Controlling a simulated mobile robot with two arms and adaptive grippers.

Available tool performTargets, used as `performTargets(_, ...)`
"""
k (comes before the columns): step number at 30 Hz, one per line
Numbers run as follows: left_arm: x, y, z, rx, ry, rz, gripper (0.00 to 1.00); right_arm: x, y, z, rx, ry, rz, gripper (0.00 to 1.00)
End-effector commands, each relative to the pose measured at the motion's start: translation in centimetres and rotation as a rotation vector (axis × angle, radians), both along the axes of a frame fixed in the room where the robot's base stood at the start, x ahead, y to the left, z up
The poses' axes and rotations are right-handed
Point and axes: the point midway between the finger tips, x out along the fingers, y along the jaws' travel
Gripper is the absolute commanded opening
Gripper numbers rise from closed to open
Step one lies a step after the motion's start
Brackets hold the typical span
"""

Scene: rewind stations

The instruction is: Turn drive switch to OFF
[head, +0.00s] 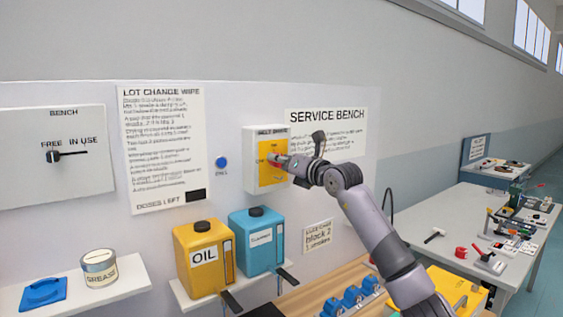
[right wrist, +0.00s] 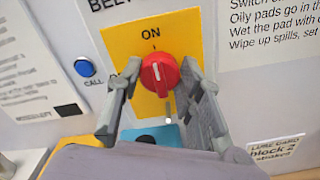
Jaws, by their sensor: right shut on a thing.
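The drive switch is a red round knob (right wrist: 160,74) on a yellow plate (right wrist: 190,30) of a white wall box (head: 251,176). "ON" is printed above the knob in the right wrist view. The knob's white mark points up, close to ON. The OFF label cannot be made out. My right gripper (head: 284,163) reaches the box from the right. In the right wrist view its two fingers (right wrist: 164,80) close on either side of the knob. My left gripper is not in view.
A blue call button (head: 221,162) sits left of the box. Below are a yellow oil can (head: 194,277) and a teal can (head: 264,235) on a shelf. A "FREE / IN USE" panel (head: 30,180) hangs at left. A white bench (head: 440,215) with tools stands at right.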

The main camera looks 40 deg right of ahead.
Motion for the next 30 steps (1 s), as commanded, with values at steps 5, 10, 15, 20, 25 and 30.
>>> performTargets(5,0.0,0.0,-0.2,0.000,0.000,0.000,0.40,0.0,-0.1,0.0,-0.032,0.004,-0.002,0.06)
performTargets(10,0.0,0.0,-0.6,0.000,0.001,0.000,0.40,0.0,0.0,0.0,-0.112,0.012,-0.002,0.06)
performTargets(15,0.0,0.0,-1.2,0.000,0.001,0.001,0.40,-0.1,-0.1,-0.1,-0.242,0.027,-0.003,0.06)
performTargets(20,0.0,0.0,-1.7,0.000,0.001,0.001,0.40,0.0,0.0,-0.1,-0.392,0.044,-0.002,0.06)
performTargets(25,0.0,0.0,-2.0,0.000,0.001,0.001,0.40,0.0,0.0,0.0,-0.553,0.061,-0.002,0.06)
performTargets(30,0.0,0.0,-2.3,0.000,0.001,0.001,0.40,0.0,0.1,0.0,-0.714,0.079,-0.002,0.06)
